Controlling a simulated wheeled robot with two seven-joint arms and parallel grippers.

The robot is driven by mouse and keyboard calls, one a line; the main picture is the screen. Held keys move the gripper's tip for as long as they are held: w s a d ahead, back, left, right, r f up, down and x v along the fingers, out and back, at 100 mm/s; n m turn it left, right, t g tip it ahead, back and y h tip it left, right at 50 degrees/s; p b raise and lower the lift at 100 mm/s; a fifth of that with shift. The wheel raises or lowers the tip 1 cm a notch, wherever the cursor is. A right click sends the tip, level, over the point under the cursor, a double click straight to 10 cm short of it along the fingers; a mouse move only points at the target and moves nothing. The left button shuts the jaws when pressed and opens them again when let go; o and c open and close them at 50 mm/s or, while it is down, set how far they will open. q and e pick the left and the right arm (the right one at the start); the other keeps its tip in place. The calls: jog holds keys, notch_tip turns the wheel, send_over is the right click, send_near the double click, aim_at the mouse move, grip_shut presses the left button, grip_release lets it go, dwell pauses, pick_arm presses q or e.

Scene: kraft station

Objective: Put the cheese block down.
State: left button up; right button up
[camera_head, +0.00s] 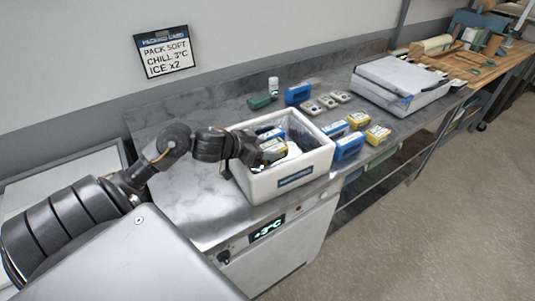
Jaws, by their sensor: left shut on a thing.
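My left gripper (268,157) reaches over the left side of the white insulated box (296,180), with its fingers low in the opening. It is shut on a small yellow block with a pale label, the cheese block (272,146), partly hidden by the fingers. Whether the block touches anything beneath it cannot be told. A blue pack (269,132) lies inside the box behind it, and a clear liner shows at the back right. My right gripper is out of view.
Blue packs (348,146) and yellow blocks (378,134) stand right of the box. Behind are a green case (259,102), a white bottle (273,86), another blue pack (298,94) and small pale items. A white appliance (400,84) stands farther right. The steel counter (180,190) is clear at front left.

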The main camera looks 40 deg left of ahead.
pick_arm(q)
jog(key=shift+s+r, duration=0.1)
jog(key=shift+r, duration=0.05)
jog(key=shift+f, duration=0.65)
jog(key=o, duration=1.1)
jog(key=shift+o, duration=0.2)
jog(key=shift+r, duration=0.25)
jog(key=v, duration=1.2)
jog(key=shift+r, duration=0.35)
jog(key=shift+d, duration=0.1)
